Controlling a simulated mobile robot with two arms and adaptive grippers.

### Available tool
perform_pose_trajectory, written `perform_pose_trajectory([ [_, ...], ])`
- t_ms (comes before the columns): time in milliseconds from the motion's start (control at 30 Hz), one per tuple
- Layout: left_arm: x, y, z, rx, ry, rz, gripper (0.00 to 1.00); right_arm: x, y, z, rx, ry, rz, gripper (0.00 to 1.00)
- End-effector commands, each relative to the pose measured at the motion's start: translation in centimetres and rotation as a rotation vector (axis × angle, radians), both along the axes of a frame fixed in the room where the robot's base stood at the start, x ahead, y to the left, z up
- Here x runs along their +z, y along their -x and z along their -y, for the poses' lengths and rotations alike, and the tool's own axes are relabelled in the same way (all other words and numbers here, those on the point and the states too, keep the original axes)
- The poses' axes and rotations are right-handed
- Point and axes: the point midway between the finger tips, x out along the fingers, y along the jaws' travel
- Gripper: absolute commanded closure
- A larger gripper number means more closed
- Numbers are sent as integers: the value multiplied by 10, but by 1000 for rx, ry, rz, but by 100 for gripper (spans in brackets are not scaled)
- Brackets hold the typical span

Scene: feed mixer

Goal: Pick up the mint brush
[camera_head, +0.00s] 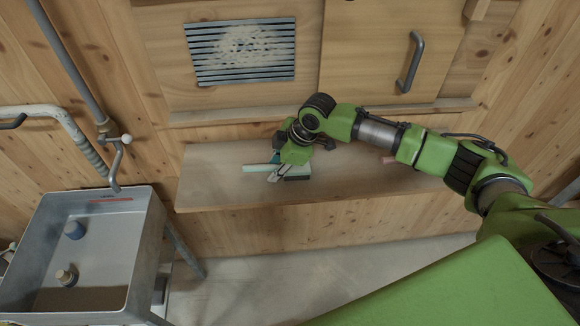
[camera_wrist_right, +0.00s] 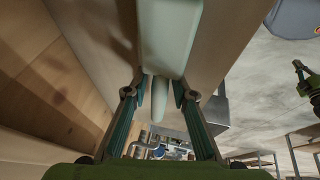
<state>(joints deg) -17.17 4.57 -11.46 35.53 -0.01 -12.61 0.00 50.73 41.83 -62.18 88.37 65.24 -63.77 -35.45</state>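The mint brush (camera_head: 257,168) lies on the wooden ledge, partly hidden by my right gripper (camera_head: 281,175). In the right wrist view, the brush's wide pale mint body (camera_wrist_right: 168,35) is at the top, and a narrower mint part (camera_wrist_right: 160,98) extends down from it. My right gripper (camera_wrist_right: 160,88) has its two fingers apart, one on each side of the narrow part, with gaps visible. I see no firm contact. A small green and black part at the right edge of the wrist view may be my left gripper (camera_wrist_right: 305,80); its fingers are too small to judge.
The wooden ledge (camera_head: 225,188) is clear left of the brush. A pinkish item (camera_head: 388,159) shows behind my right arm. A metal sink (camera_head: 110,255) stands at left. A vent (camera_head: 240,52) and door handle (camera_head: 411,62) are above.

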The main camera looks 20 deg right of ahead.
Motion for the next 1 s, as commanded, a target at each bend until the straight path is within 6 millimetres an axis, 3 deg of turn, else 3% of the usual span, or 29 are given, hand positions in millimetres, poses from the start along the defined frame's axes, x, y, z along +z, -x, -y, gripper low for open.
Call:
perform_pose_trajectory([
  [133, 0, 0, 0, 0, 0, 0, 100, 0, 0, 0, 0, 0, 0, 75],
  [233, 0, 0, 0, 0, 0, 0, 100, 0, 0, 0, 0, 0, 0, 100],
  [733, -7, 0, 0, 0, 0, 0, 100, 7, -1, 0, 2, -2, 3, 100],
  [900, -23, 0, 0, 0, 0, 0, 100, 27, -2, 0, 0, -2, 7, 100],
  [1000, -25, 0, 0, 0, 0, 0, 100, 45, 11, -4, 4, -2, 5, 100],
])
